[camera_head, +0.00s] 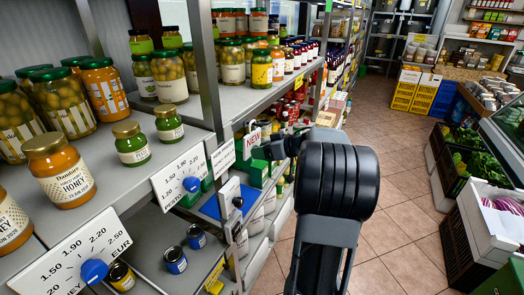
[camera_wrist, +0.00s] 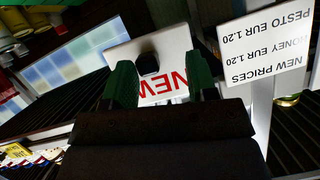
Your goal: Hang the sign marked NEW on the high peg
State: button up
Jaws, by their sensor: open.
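The white sign marked NEW (camera_head: 253,138), with red letters, is at the shelf upright, partly covered by my gripper. It also shows upside down in the wrist view (camera_wrist: 172,42), with a black knob (camera_wrist: 148,63) on its face. My gripper (camera_wrist: 160,72) is open, its two green fingers in front of the sign, with the knob in the gap between them; I cannot tell whether they touch it. My gripper also shows in the head view (camera_head: 258,162). The high peg cannot be made out, nor whether the sign hangs on it.
A NEW PRICES notice (camera_head: 222,158) is just left of the sign. A white plate with a black knob (camera_head: 230,192) is lower on the upright, near a blue panel (camera_head: 212,207). Shelves of jars (camera_head: 62,172) fill the left. The tiled aisle (camera_head: 395,235) is clear.

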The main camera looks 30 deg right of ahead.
jog(key=shift+s, duration=0.1)
jog(key=v, duration=1.3)
jog(key=shift+s+d+r+b, duration=0.15)
jog(key=shift+s+d+b, duration=0.05)
jog(key=shift+s+b, duration=0.1)
